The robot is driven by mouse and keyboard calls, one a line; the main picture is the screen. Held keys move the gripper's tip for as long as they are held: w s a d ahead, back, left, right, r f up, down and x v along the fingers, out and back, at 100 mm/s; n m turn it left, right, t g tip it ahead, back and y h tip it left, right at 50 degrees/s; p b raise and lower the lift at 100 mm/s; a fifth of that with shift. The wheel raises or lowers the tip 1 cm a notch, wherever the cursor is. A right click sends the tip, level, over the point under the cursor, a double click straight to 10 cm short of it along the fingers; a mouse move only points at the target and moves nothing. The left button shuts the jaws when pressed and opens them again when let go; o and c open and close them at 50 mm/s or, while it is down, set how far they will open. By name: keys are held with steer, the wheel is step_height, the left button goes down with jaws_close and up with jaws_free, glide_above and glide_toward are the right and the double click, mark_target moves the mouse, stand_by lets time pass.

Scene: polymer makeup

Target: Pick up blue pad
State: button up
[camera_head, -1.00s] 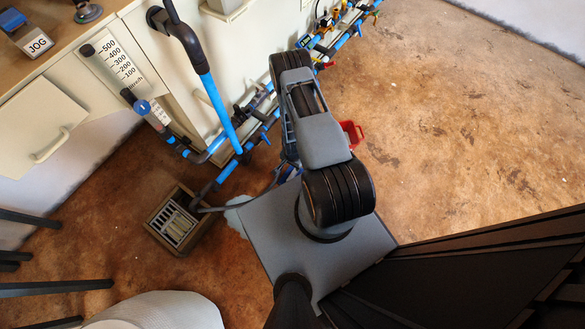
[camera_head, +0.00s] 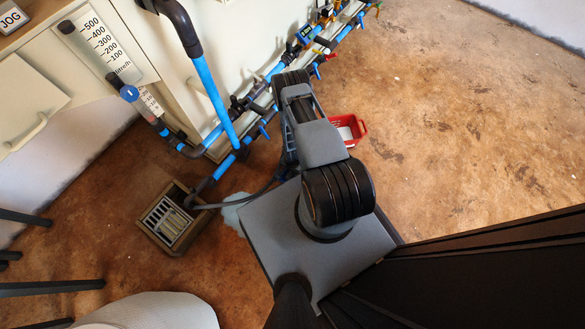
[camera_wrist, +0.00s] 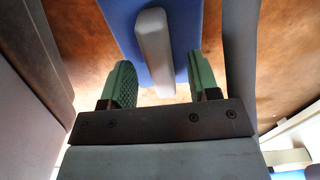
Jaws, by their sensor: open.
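In the wrist view a flat blue pad (camera_wrist: 185,25) with a pale grey bar handle (camera_wrist: 154,45) fills the top middle. My gripper (camera_wrist: 160,72) is open. Its two green ridged fingers stand to the left and right of the handle, with gaps on both sides. The handle's near end reaches between the fingers, and I cannot tell how deep. In the head view my own arm hides the gripper and the pad.
A red crate (camera_head: 361,131) with something white inside stands on the floor right of my arm. Blue pipes (camera_head: 213,95) and valves run along the cabinet. A floor drain (camera_head: 167,222) lies left of my base. The brown floor (camera_head: 460,130) at right is clear.

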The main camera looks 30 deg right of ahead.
steer(key=shift+f, duration=0.85)
steer(key=c, duration=1)
